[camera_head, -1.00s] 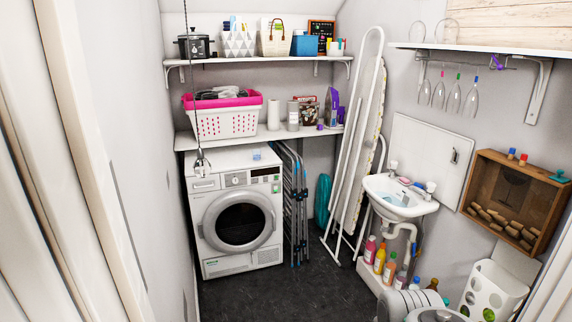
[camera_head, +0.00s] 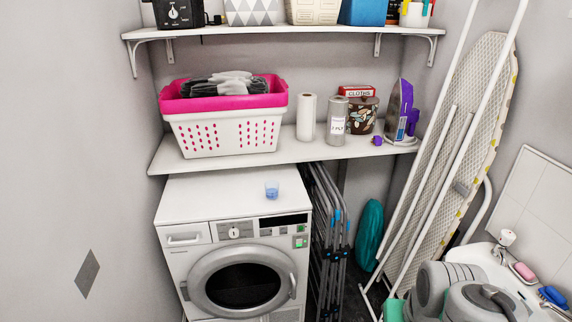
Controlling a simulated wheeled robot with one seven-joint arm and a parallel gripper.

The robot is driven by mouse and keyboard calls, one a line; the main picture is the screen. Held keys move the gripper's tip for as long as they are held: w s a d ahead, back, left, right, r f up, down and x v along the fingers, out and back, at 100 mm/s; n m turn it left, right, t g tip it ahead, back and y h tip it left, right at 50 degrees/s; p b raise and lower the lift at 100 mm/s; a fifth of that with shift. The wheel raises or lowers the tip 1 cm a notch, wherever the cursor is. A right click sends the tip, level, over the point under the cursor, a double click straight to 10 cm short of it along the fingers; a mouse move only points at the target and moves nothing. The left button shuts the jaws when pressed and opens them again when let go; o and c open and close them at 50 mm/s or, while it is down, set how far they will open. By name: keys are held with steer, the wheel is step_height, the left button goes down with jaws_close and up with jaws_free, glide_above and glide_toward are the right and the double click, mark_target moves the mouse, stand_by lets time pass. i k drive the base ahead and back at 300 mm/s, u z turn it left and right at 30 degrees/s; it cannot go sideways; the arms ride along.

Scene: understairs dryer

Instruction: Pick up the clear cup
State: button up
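The clear cup (camera_head: 272,190) is small, see-through and bluish. It looks upright and stands on the white top of the dryer (camera_head: 205,197), right of the middle and near the front edge. Nothing touches it. Grey rounded links of my arm show at the lower right, in front of the sink, well away from the cup. My gripper itself is not visible.
A shelf (camera_head: 300,152) above and behind the dryer holds a pink-and-white basket (camera_head: 225,135), a paper roll (camera_head: 306,118) and an iron (camera_head: 400,112). Folded racks (camera_head: 330,225) stand right of the dryer. An ironing board (camera_head: 465,120) leans farther right. The dryer top around the cup is clear.

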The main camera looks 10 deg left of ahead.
mark_target(272, 190)
steer(key=i, duration=1.4)
steer(key=u, duration=2.4)
